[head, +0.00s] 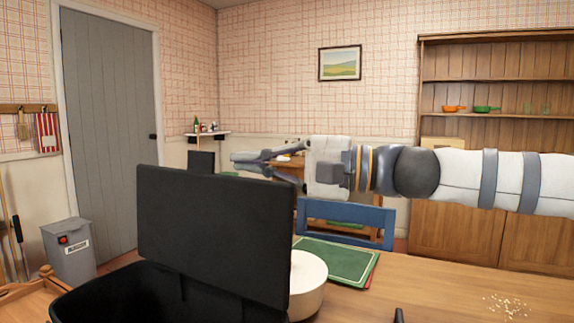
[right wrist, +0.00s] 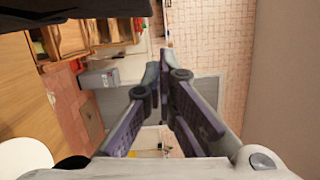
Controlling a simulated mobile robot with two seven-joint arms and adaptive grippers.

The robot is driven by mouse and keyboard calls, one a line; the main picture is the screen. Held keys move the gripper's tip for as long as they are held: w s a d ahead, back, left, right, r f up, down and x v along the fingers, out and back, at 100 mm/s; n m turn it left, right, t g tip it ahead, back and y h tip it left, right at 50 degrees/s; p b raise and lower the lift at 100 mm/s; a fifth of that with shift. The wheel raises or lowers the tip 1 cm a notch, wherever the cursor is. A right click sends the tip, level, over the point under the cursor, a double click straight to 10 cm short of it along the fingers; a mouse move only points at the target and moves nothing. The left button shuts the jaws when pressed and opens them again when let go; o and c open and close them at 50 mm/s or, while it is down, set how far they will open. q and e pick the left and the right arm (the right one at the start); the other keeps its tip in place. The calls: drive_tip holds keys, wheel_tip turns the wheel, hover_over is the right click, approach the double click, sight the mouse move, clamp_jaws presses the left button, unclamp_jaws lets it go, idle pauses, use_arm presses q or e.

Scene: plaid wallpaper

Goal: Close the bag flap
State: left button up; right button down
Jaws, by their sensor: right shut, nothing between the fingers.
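The black bag (head: 125,300) stands at the front left of the table in the head view, only its upper part showing. Its flat black flap (head: 215,235) stands upright, so the bag is open. My right gripper (head: 236,162) comes in from the right, above and behind the flap's top edge, pointing left. It is apart from the flap in the picture. In the right wrist view its fingers (right wrist: 160,68) meet at the tips with nothing between them. A dark shape (right wrist: 75,10) at that view's top left may be the flap. My left gripper is not in view.
The wooden table (head: 430,290) carries a white round pot (head: 307,285) beside the flap, a green mat (head: 338,262) and scattered crumbs (head: 505,305). A blue chair (head: 345,222) stands behind the table. A grey bin (head: 70,252) stands at the left. The table's right side is mostly clear.

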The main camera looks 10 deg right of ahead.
sight(201, 217)
drive_tip(key=s+a, duration=0.2)
drive_tip(key=shift+s+a+r, duration=0.25)
drive_tip(key=shift+s+a, duration=0.15)
drive_tip(key=shift+a, duration=0.1)
